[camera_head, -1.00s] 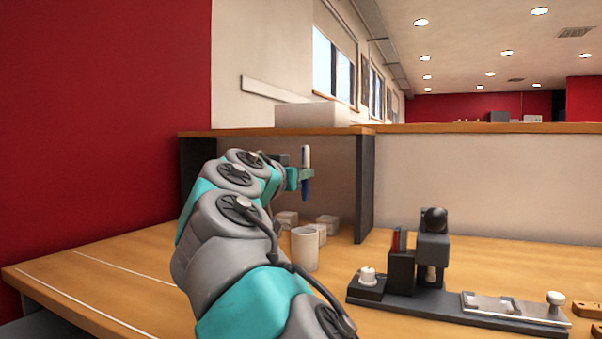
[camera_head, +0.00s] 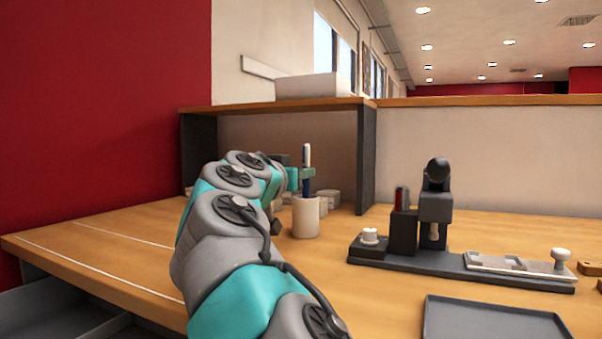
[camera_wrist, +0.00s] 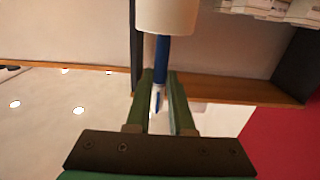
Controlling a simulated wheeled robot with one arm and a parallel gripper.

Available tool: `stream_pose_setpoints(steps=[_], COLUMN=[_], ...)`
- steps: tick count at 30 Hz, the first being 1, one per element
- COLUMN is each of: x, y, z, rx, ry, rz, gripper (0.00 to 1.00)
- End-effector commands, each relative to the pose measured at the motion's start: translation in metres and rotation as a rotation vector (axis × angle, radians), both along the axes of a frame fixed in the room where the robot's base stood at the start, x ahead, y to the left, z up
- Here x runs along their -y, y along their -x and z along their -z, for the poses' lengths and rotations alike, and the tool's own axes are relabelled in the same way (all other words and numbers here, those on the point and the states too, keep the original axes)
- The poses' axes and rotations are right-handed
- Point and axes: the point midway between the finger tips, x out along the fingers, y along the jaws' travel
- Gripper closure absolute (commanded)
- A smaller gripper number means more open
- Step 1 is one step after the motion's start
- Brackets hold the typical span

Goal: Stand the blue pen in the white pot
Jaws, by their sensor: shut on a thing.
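The blue pen (camera_head: 307,156) is upright in my gripper (camera_head: 304,173), with its white part above the jaws and its blue part below. The white pot (camera_head: 306,218) stands on the desk directly under my gripper. The pen's lower end disappears at the pot's rim. In the wrist view, which is upside down, the blue part of the pen (camera_wrist: 161,52) runs behind the near rim of the pot (camera_wrist: 167,14), so its tip is hidden. My gripper (camera_wrist: 161,88) is shut on the pen. Whether the tip touches the pot's bottom cannot be seen.
Small pale boxes (camera_head: 327,198) stand behind the pot, under a wooden shelf (camera_head: 240,106) with a dark side panel (camera_head: 366,160). A black marking device (camera_head: 435,215) stands to the right. A dark tray (camera_head: 490,322) lies at the front right. The desk left of my arm is clear.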

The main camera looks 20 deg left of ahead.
Motion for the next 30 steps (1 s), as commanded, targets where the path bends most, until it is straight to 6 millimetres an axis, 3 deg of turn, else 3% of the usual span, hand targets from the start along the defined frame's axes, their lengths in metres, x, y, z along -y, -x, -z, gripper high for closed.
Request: stream_pose_setpoints(steps=[12, 26, 27, 30], x=[0.0, 0.0, 0.0, 0.0], y=[0.0, 0.0, 0.0, 0.0], z=[0.033, 0.039, 0.039, 0.039], rx=[0.0, 0.0, 0.0, 0.0], ry=[0.0, 0.0, 0.0, 0.0], rz=[0.001, 0.0, 0.0, 0.0], gripper=[1.0, 1.0, 0.78, 0.67])
